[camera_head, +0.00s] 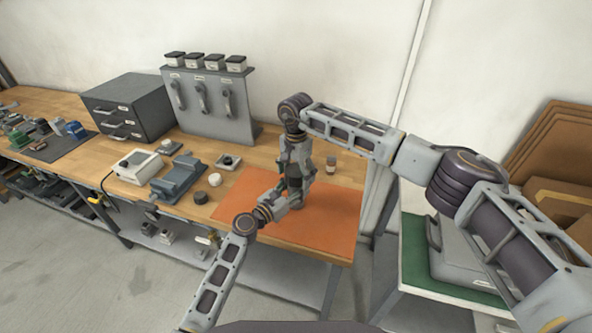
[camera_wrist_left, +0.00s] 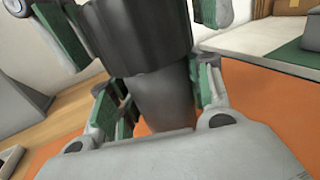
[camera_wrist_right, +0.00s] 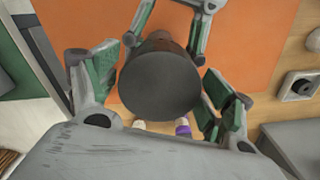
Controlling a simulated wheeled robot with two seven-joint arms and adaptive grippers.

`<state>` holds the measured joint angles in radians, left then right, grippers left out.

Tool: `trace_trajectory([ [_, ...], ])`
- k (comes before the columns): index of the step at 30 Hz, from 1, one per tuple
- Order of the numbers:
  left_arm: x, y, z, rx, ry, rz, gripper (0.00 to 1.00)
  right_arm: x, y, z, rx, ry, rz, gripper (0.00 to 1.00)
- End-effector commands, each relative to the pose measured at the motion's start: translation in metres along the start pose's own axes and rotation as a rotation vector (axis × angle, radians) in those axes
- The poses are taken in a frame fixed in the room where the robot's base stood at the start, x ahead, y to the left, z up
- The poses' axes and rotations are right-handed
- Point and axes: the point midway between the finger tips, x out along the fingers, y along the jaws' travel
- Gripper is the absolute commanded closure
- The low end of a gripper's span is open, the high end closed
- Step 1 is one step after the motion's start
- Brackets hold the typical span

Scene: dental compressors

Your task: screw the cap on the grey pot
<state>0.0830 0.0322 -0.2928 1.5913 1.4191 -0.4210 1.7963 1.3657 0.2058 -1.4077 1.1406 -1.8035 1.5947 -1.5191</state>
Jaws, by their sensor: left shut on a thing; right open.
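The grey pot (camera_wrist_left: 165,100) stands upright between the green-padded fingers of my left gripper (camera_wrist_left: 160,110), which is shut on it. A wide black ribbed cap (camera_wrist_left: 140,35) sits over the pot's top in the left wrist view; whether its thread is engaged cannot be told. The right wrist view shows the flat dark top of the cap (camera_wrist_right: 160,82). My right gripper (camera_wrist_right: 160,90) is open above, its fingers on either side of the cap with gaps. In the head view, my left gripper (camera_head: 285,203) and right gripper (camera_head: 297,172) meet over the orange mat, largely hiding the pot.
The orange mat (camera_head: 330,215) is mostly clear. A small jar (camera_head: 331,164) stands at its back. A grey vise-like fixture (camera_head: 179,178), a white box (camera_head: 138,166) and small round parts lie to the left. A tool rack (camera_head: 210,105) and drawers (camera_head: 127,105) stand behind.

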Motion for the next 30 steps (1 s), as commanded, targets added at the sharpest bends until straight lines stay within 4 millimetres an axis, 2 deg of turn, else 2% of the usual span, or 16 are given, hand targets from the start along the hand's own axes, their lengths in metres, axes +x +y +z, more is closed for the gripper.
trace_trajectory([
  [7, 0.0, -0.0003, -0.0004, -0.001, 0.001, -0.001, 1.0, 0.0002, 0.0, 0.0, 0.0, 0.0, 0.0, 0.19],
  [18, 0.0, -0.0003, -0.0004, -0.001, 0.001, -0.001, 1.0, 0.0, -0.0001, 0.0, 0.0, 0.0, 0.0, 0.66],
  [25, 0.0, -0.0004, -0.0003, 0.0, 0.001, -0.001, 1.0, 0.0, -0.0001, -0.0001, 0.034, 0.001, 0.0, 0.67],
  [30, 0.0, -0.0005, -0.0003, 0.0, 0.0, -0.001, 1.0, 0.0, -0.0002, -0.0002, 0.14, 0.001, -0.001, 0.67],
])
